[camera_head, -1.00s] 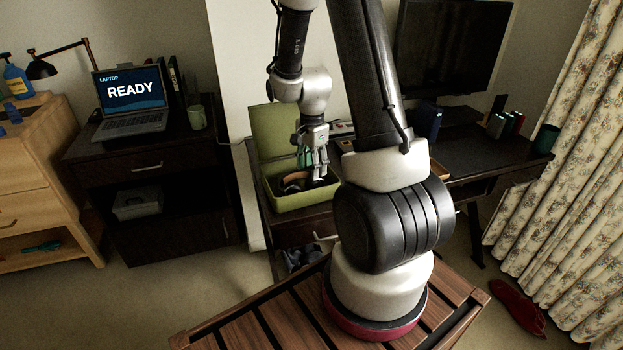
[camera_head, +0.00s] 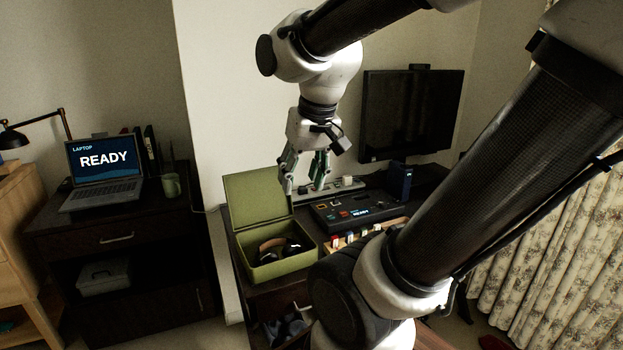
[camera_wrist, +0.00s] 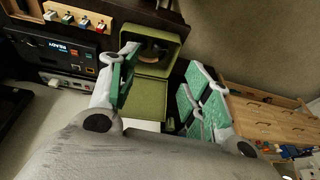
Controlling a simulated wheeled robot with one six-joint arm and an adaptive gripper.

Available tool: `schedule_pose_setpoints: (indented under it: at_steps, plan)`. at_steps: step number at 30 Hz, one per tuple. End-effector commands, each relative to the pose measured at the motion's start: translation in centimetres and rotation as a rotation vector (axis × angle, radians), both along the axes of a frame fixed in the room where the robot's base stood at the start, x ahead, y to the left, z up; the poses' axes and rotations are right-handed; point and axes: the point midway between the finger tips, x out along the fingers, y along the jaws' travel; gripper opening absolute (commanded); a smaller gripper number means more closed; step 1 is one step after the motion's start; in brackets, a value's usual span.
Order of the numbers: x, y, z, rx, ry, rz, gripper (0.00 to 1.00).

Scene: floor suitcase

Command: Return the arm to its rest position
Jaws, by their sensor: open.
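My gripper (camera_head: 306,186) is open with nothing between its fingers. In the head view it hangs in the air, above and a little right of the open green box. In the wrist view its green-padded fingers (camera_wrist: 165,88) are spread wide, with the box between and beyond them. My arm is raised over the right half of the head view.
The open green box (camera_head: 281,269) holds dark and brown items and stands on a dark desk with a black device (camera_head: 358,210). A monitor (camera_head: 412,115) stands behind. A laptop (camera_head: 101,172) sits on the left cabinet. Curtains (camera_head: 545,235) hang at right.

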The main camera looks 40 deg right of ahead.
Motion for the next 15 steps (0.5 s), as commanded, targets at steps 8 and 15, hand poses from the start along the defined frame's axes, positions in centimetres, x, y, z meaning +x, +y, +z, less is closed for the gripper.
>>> schedule_pose_setpoints:
  at_steps: [8,15]
  plan:
    - [-4.0,0.7,1.1,-0.078,-0.062,0.242,0.49]
    - [-4.1,0.7,1.1,-0.080,-0.062,0.249,0.49]
